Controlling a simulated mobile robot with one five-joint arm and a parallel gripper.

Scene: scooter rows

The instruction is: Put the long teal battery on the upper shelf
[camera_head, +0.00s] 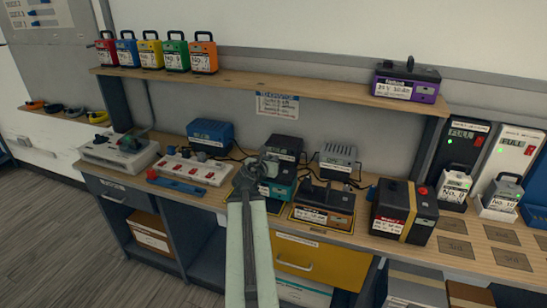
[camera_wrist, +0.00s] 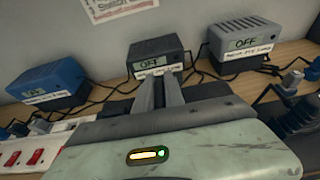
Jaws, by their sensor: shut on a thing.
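The long teal battery (camera_head: 283,191) is on the workbench in the head view, with a dark top and partly hidden by my arm. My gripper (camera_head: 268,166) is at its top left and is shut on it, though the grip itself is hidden. In the wrist view the fingers (camera_wrist: 170,92) are close together and the battery cannot be made out. I cannot tell whether the battery is clear of the bench. The upper shelf (camera_head: 250,81) is a long wooden board above the bench, with a wide bare middle.
Several small coloured batteries (camera_head: 150,53) stand at the shelf's left, and a purple battery (camera_head: 408,80) at its right. An orange-fronted battery (camera_head: 324,203) and a dark red-labelled battery (camera_head: 402,212) stand right of the teal one. Chargers (camera_wrist: 160,55) with cables line the back.

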